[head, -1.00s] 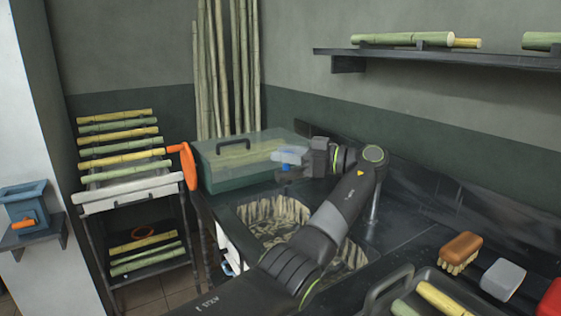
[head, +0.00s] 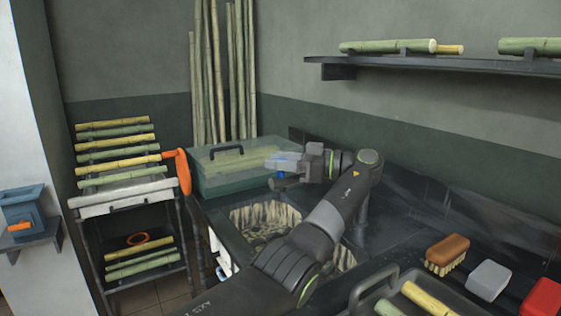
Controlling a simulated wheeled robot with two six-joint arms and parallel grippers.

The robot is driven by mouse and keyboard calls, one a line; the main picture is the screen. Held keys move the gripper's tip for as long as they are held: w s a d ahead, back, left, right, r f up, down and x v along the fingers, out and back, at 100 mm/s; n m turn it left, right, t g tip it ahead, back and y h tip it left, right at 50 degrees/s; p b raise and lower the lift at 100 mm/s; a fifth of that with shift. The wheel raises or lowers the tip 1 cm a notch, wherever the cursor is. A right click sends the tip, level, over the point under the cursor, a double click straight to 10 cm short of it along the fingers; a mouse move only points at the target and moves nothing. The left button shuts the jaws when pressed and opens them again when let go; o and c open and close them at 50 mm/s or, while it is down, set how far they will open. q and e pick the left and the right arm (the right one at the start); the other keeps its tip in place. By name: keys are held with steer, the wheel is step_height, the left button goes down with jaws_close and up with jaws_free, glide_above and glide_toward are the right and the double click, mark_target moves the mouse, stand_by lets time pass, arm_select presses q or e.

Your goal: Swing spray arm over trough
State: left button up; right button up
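The trough looks to be the sunken basin (head: 262,213) in the dark counter, with a pale streaked inside; my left arm hides its right part. A slim upright metal post (head: 362,210) stands at the basin's right side, partly behind my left arm; it may belong to the spray arm, but its top is hidden. My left gripper (head: 284,162) is beyond the basin, in front of the clear-lidded green box in the picture. A small blue part (head: 279,175) shows at its fingertips. I cannot tell whether it is held or whether the fingers are closed. My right gripper is not in view.
The green box (head: 215,183) holds cane at the back. An orange handle (head: 182,171) and a cane rack (head: 125,195) stand left. A brush (head: 447,252), a grey block (head: 489,280) and a cane tray (head: 372,287) lie at front right. A shelf (head: 430,63) hangs above.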

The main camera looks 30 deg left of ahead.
arm_select(q)
steer(key=shift+o, duration=1.2)
